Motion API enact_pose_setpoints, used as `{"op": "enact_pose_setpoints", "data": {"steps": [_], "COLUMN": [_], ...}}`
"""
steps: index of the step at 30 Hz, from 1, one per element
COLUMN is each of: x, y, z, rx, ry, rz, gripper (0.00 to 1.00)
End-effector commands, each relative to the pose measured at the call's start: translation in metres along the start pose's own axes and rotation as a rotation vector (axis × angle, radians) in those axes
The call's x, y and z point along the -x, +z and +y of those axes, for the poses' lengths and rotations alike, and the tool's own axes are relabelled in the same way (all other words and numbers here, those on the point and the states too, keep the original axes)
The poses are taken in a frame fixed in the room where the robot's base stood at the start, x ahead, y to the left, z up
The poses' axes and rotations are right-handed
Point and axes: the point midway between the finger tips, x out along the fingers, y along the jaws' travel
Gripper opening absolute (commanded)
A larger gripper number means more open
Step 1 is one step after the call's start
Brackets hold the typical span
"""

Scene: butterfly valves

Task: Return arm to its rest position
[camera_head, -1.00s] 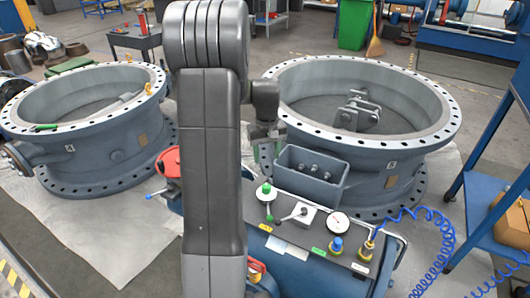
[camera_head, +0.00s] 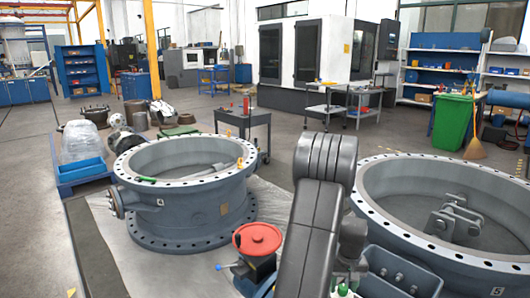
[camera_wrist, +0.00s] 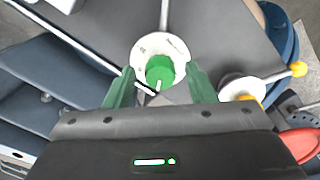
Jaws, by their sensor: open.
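My arm (camera_head: 318,190) rises in front of the two large blue-grey valve bodies, with its upper joint bent over. My gripper (camera_wrist: 160,88) has two green fingers, spread apart with nothing held between them. A green knob on a round white base (camera_wrist: 160,68) shows just beyond and between the fingertips; I cannot tell the gap in depth. In the head view the gripper is mostly hidden low behind my arm. The left valve body (camera_head: 190,215) and the right valve body (camera_head: 400,222) stand on either side of the arm.
A red handwheel (camera_head: 257,239) is close to the left of my arm; it also shows in the wrist view (camera_wrist: 300,142). A dark cart (camera_head: 245,120), white machine (camera_head: 320,60) and green bin (camera_head: 453,122) stand farther back.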

Motion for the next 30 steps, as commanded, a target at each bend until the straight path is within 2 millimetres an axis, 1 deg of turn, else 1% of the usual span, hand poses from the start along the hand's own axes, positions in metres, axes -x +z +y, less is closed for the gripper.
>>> {"op": "enact_pose_setpoints", "data": {"steps": [12,14,17,20,30], "x": [0.000,0.002,0.009,0.023,0.090], "y": [0.000,0.000,-0.001,-0.001,-0.001], "z": [0.000,0.000,0.000,0.000,0.000], "rx": [-0.017,-0.016,-0.005,0.001,0.000], "ry": [0.000,0.000,0.001,0.001,0.002], "rz": [0.000,0.001,0.003,0.004,0.005], "gripper": [0.50,0.50,0.50,0.50,0.50]}}
